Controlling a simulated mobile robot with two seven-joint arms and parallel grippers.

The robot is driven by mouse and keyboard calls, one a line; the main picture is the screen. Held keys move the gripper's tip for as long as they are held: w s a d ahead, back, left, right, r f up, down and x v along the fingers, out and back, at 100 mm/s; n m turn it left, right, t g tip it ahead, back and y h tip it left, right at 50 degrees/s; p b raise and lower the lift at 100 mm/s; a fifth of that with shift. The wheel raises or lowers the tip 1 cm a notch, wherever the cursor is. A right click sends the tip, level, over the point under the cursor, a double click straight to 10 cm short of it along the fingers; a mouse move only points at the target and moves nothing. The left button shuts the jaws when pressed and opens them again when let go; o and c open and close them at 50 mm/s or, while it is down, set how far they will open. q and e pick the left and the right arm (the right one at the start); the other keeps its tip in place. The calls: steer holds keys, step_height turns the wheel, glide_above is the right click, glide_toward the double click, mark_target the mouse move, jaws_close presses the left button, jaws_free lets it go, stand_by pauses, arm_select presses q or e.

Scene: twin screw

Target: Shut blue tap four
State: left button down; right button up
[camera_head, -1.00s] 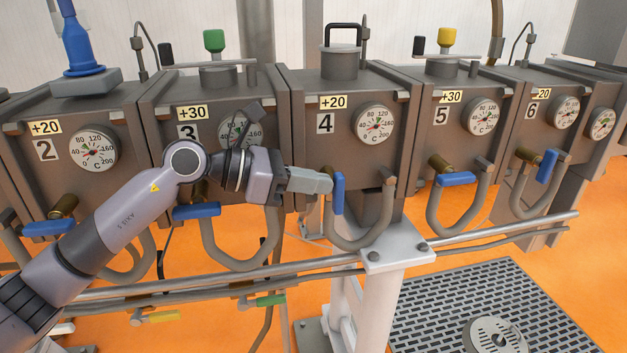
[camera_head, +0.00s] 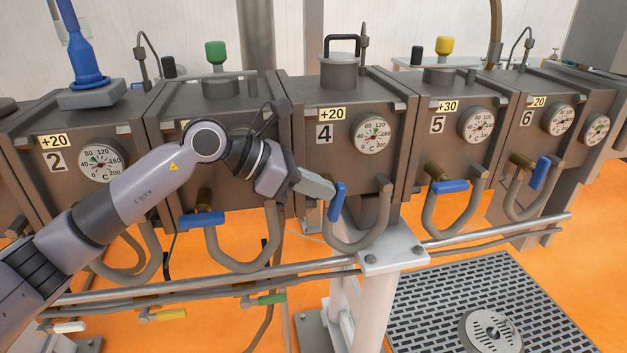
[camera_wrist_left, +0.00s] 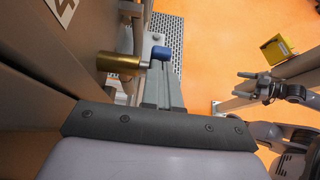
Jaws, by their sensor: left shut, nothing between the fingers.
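Blue tap four (camera_head: 337,202) has a blue lever below the box numbered 4 (camera_head: 324,133). The lever stands close to upright, with its top leaning slightly right. My left gripper (camera_head: 324,189) is shut and empty, with its tips at the left side of the lever, touching or almost touching it. In the left wrist view the blue lever (camera_wrist_left: 161,53) is just beyond the fingertips (camera_wrist_left: 162,72), and its brass valve body (camera_wrist_left: 118,63) lies to the left.
Neighbouring blue taps stand at box 3 (camera_head: 201,221) and box 5 (camera_head: 450,186). A curved grey pipe (camera_head: 372,231) hangs right of tap four. A horizontal rail (camera_head: 230,281) and a white post (camera_head: 368,310) are below. A perforated floor grate (camera_head: 430,315) lies at lower right.

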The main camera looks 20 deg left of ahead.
mark_target(342, 185)
arm_select(q)
steer(key=shift+w+d+r, duration=0.5)
steer(key=shift+w+d, duration=0.05)
steer(key=shift+d, duration=0.25)
steer(key=shift+w+d+r, duration=0.25)
steer(key=shift+d, duration=0.05)
steer(key=shift+w+d+r+g+y+p, duration=0.1)
steer(key=shift+d+g+y+p, duration=0.15)
steer(key=shift+y, duration=0.25)
steer(key=shift+w+d+f+g, duration=0.1)
steer(key=shift+f+g, duration=0.1)
steer(key=shift+g, duration=0.05)
steer(key=shift+w+d+f, duration=0.1)
steer(key=shift+w+d, duration=0.1)
steer(key=shift+d, duration=0.1)
steer(key=shift+w+d+f+b, duration=0.35)
steer(key=shift+w+d+b, duration=0.25)
steer(key=shift+b, duration=0.5)
arm_select(e)
steer(key=shift+w+f, duration=0.15)
steer(key=shift+f, duration=0.2)
arm_select(q)
steer(key=shift+d, duration=0.3)
arm_select(e)
steer(key=shift+f, duration=0.2)
